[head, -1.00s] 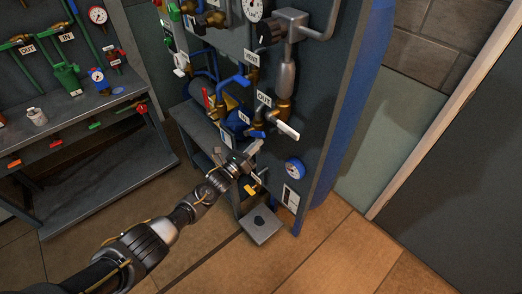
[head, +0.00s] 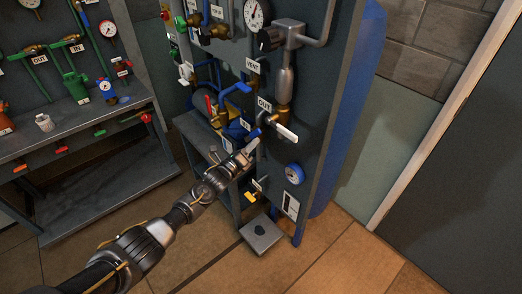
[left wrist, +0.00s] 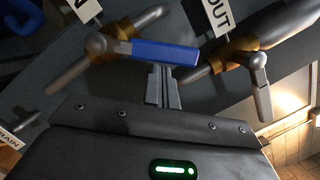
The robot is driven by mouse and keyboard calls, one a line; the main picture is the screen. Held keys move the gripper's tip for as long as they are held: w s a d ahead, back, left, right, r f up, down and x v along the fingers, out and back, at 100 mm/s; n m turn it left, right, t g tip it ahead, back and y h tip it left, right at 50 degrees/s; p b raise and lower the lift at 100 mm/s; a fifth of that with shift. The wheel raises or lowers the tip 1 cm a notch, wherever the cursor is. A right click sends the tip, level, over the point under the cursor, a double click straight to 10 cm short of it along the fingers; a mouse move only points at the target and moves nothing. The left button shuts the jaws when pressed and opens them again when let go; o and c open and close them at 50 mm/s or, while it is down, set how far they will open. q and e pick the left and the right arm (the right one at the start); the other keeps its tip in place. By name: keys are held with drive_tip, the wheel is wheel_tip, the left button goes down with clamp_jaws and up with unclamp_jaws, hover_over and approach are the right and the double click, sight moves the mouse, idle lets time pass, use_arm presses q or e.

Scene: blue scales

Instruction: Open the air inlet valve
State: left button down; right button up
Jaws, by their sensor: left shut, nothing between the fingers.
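The air inlet valve has a blue lever handle (left wrist: 165,53), which lies across the left wrist view on a brass body beside a partly cut-off label ending in N. It also shows in the head view (head: 255,134), to the left of the OUT valve. My left gripper (left wrist: 162,82) is shut and empty. Its fingertips are at the lower edge of the blue lever near its middle; I cannot tell whether they touch. In the head view the left gripper (head: 251,148) is just below the lever and partly hides the area. My right gripper is not in view.
The OUT valve's pale handle (left wrist: 262,90) is close on the right; it also shows in the head view (head: 285,132). A blue gauge (head: 294,173) and a yellow-handled valve (head: 251,196) are lower on the panel. A grey shelf (head: 70,130) stands at left.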

sight(253, 133)
use_arm(q)
drive_tip(key=shift+w+a+r+n+y, duration=0.2)
drive_tip(key=shift+r+n, duration=0.15)
drive_tip(key=shift+n, duration=0.2)
drive_tip(key=shift+w+a+r+n+y, duration=0.15)
drive_tip(key=shift+r+n, duration=0.2)
drive_tip(key=shift+n, duration=0.2)
drive_tip(key=n, duration=0.1)
drive_tip(key=w+r+n, duration=0.1)
drive_tip(key=shift+a+n+y, duration=0.15)
drive_tip(key=shift+n+y, duration=0.1)
drive_tip(key=shift+n, duration=0.05)
drive_tip(key=shift+w+a+r+n+g+b, duration=0.3)
drive_tip(key=shift+w+a+r+n, duration=0.15)
drive_tip(key=shift+w+a+n, duration=0.25)
drive_tip(key=shift+d, duration=0.1)
